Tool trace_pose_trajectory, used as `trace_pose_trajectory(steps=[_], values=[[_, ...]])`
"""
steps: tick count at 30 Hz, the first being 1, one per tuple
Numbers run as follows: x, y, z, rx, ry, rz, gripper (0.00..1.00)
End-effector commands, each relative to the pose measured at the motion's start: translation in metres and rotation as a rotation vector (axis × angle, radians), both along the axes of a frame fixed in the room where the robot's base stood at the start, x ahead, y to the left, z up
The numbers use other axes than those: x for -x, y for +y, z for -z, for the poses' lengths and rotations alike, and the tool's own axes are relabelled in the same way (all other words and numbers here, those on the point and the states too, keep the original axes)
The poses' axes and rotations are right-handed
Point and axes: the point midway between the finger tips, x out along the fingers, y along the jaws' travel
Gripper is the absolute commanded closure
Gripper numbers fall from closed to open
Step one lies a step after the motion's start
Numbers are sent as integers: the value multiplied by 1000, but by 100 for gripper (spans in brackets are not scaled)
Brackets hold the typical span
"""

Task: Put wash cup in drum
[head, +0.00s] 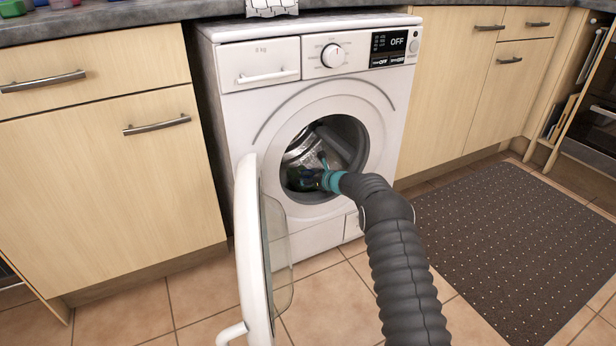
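The washing machine (240,115) stands under the counter with its round door (248,250) swung open toward me. The metal drum (299,150) shows through the opening. My arm reaches into the opening, and my gripper (300,178) is at its lower left, just inside the rim. The gripper is small, dark and partly hidden by my own wrist, so I cannot make out its fingers. I cannot clearly make out a wash cup at the gripper or in the drum.
The open door stands left of my arm, close to it. Wooden cabinets (110,180) flank the machine. A dark dotted mat (515,250) lies on the tiled floor at the right. Several colourful items (35,5) are on the counter at the top left.

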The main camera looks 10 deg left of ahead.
Motion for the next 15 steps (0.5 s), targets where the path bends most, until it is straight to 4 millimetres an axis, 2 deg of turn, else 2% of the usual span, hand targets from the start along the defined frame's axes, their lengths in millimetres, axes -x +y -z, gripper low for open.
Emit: trace_pose_trajectory(steps=[1, 9, 15], values=[[5, -1, 21, 10, 24, 2, 22], [7, -4, 19, 10, 23, 2, 22], [17, -21, 8, 8, 21, 6, 22]])
